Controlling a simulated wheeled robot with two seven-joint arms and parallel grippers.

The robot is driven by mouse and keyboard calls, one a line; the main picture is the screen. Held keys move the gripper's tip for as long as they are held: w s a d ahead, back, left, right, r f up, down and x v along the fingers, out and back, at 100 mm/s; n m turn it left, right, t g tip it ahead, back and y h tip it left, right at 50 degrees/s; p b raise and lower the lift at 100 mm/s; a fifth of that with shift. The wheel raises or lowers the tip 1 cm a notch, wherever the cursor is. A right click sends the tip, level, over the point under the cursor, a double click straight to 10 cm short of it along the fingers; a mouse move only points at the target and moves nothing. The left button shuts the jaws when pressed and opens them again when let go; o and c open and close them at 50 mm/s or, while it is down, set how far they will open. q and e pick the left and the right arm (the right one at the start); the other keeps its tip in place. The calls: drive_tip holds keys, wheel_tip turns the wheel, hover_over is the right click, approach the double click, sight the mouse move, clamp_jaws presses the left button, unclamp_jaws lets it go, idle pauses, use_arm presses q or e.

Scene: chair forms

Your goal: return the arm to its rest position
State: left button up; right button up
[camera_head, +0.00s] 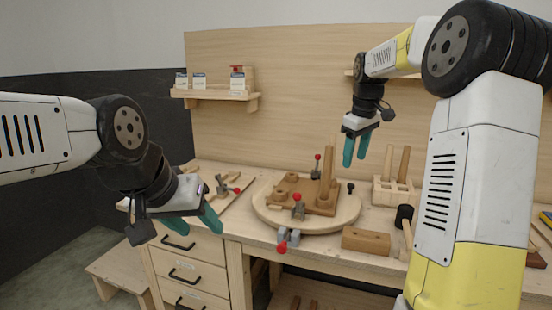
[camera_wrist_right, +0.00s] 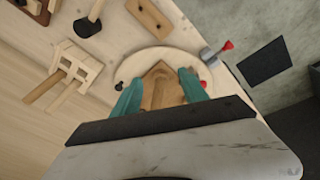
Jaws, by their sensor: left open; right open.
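My left arm comes in from the left in the head view. Its gripper (camera_head: 190,223), with teal fingers, is open and empty at the front left of the workbench, by the drawers. My right arm reaches in from the right. Its gripper (camera_head: 356,150) is open and empty above the back right of the round board (camera_head: 340,222), pointing down. In the right wrist view, the teal fingers (camera_wrist_right: 160,92) are spread apart, with a wooden piece on the round board showing between them. The gripper appears apart from the bench things.
A wooden seat-like part (camera_head: 318,203) with an upright post is on the round board among red-knobbed clamps. A wooden block (camera_head: 366,241), a mallet (camera_head: 404,218) and a peg holder (camera_head: 392,191) stand to the right. A shelf (camera_head: 215,95) hangs on the back panel.

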drive_tip(key=s+a+f+m+t+y, duration=0.1)
drive_tip(key=s+a+m+t, duration=0.1)
drive_tip(key=s, duration=1.3)
drive_tip(key=s+a+f+m+t+y, duration=0.1)
drive_tip(key=s+a+m, duration=0.4)
drive_tip(key=s, duration=0.9)
drive_tip(key=shift+s+a+f+t, duration=0.3)
drive_tip(key=shift+s+a+t, duration=0.1)
drive_tip(key=shift+a, duration=0.25)
